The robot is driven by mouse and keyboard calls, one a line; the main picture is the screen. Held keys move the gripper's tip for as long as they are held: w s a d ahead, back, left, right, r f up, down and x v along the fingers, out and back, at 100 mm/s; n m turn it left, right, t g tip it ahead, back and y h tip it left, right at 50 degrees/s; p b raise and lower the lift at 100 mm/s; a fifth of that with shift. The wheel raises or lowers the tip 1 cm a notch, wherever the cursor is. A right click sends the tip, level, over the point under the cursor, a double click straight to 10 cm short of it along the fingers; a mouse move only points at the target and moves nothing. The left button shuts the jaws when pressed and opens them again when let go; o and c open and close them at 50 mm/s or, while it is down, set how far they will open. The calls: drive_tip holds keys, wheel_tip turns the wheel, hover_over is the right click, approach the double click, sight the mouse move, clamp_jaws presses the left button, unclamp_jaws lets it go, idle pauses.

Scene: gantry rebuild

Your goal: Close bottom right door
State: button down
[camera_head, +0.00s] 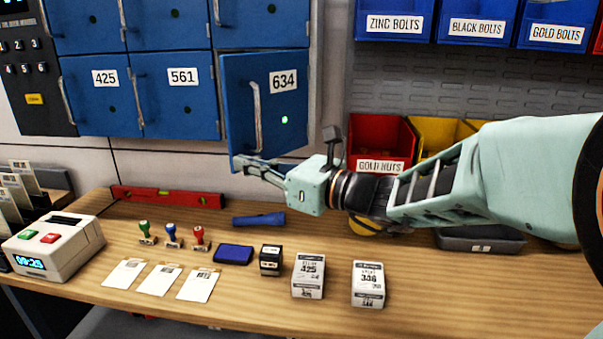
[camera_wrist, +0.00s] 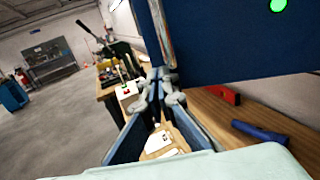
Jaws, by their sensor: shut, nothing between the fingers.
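The bottom right door (camera_head: 297,118) is blue, with label 634, a metal handle on its left side and a lit green light. It stands slightly out from the locker front, ajar. In the wrist view the same door (camera_wrist: 235,40) fills the upper right, with its metal handle (camera_wrist: 163,30) near the top middle. My gripper (camera_head: 240,163) is shut and empty at the door's lower left corner, just below the handle. In the wrist view my gripper (camera_wrist: 157,80) lies just under the handle's lower end. I cannot tell whether the fingers touch the door.
Doors 425 (camera_head: 104,97) and 561 (camera_head: 182,97) are shut to the left. Below, the wooden bench (camera_head: 230,318) holds a red level (camera_head: 168,198), a blue torch (camera_head: 258,219), stamps and small boxes. Bins (camera_head: 381,140) stand behind my arm.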

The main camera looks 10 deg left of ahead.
drive_tip(key=shift+w+a+m+t+h+b, duration=0.25)
drive_tip(key=shift+w+a+t+b, duration=0.1)
drive_tip(key=shift+w+a, duration=1.95)
drive_tip(key=shift+w+a+m+t+h+b, duration=0.15)
drive_tip(key=shift+w+a+m+t+b, duration=0.2)
drive_tip(key=shift+w+a, duration=1.95)
drive_tip(key=shift+w+a+m+t+h+b, duration=0.3)
drive_tip(key=shift+w+a, duration=1.15)
drive_tip(key=shift+w, duration=1.65)
drive_tip(key=shift+s, duration=0.1)
